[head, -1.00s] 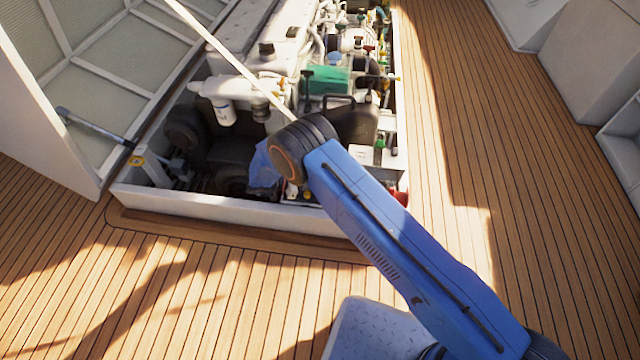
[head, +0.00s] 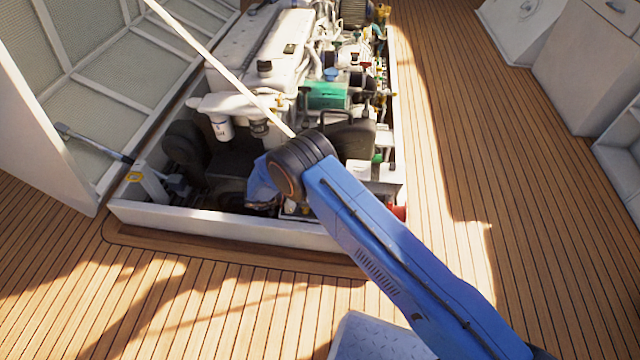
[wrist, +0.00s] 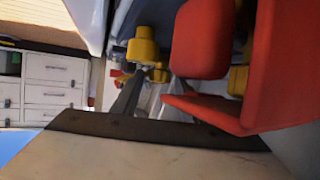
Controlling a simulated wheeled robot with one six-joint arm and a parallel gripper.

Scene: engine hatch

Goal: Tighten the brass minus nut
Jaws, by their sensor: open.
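In the wrist view a brass-yellow round fitting (wrist: 143,50) shows above the middle. I cannot tell whether it is the minus nut, as no marking is legible. Another brass-yellow part (wrist: 238,80) is partly hidden between red pieces. The yellow fitting appears just beyond the left finger; contact cannot be made out. In the head view my blue arm reaches into the front of the engine hatch (head: 230,228), and its wrist hides the nut area.
A red block (wrist: 203,40) and a red wedge-shaped piece (wrist: 222,112) crowd the right of the wrist view. The white engine (head: 265,45) fills the hatch behind my arm. A strut (head: 95,140) stands at left. The wooden deck (head: 455,130) at right is clear.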

